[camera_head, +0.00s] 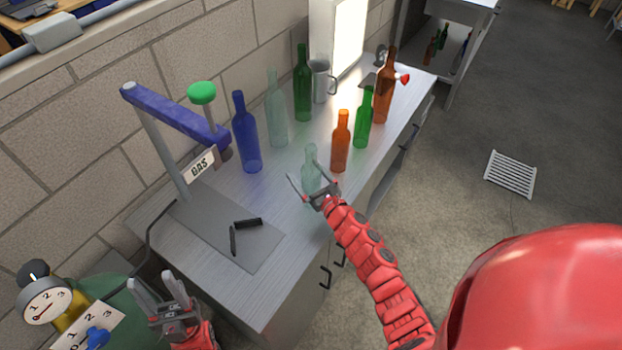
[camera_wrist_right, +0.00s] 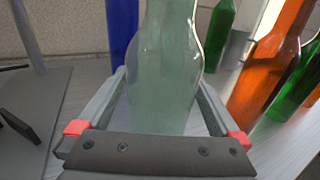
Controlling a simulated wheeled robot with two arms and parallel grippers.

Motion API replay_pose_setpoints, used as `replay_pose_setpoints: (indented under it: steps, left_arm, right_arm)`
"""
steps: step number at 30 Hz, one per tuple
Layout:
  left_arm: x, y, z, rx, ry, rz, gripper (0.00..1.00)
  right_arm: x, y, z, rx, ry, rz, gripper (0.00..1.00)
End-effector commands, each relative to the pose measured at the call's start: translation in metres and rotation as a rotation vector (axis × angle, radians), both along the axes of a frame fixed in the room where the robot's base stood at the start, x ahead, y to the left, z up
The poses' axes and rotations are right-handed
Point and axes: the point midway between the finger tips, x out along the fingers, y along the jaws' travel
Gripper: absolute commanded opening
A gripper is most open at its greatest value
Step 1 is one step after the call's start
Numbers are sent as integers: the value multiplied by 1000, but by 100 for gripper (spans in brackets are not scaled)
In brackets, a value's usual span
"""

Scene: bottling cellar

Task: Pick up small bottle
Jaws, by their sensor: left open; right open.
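A small pale green clear bottle (camera_head: 311,166) stands upright on the metal workbench. My right gripper (camera_head: 312,182) is open at the bottle, with one finger on each side of it. In the right wrist view the bottle (camera_wrist_right: 165,75) stands between the open fingers of the gripper (camera_wrist_right: 160,105); I cannot tell whether either finger touches it. My left gripper (camera_head: 162,290) is open and empty, low at the left in front of the bench, near the gauge.
A blue bottle (camera_head: 246,140), a tall clear bottle (camera_head: 276,115), a green bottle (camera_head: 303,90) and an orange bottle (camera_head: 341,145) stand close by. A mug (camera_head: 321,82) is behind. A blue-armed stand (camera_head: 170,115) and black pieces (camera_head: 246,223) occupy the bench's left part.

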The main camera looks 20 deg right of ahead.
Motion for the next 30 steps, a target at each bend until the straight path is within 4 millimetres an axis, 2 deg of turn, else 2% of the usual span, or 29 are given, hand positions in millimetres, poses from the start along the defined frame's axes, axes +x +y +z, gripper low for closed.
replay_pose_setpoints:
  steps: [7, 23, 24, 30]
  left_arm:
    - [0, 0, 0, 0, 0, 0, 50]
    - [0, 0, 0, 0, 0, 0, 50]
    - [0, 0, 0, 0, 0, 0, 50]
    - [0, 0, 0, 0, 0, 0, 50]
  right_arm:
    - [1, 0, -1, 0, 0, 0, 98]
    - [0, 0, -1, 0, 1, -1, 3]
    - [0, 0, -1, 0, 1, -1, 0]
    - [1, 0, 0, 0, 1, -1, 0]
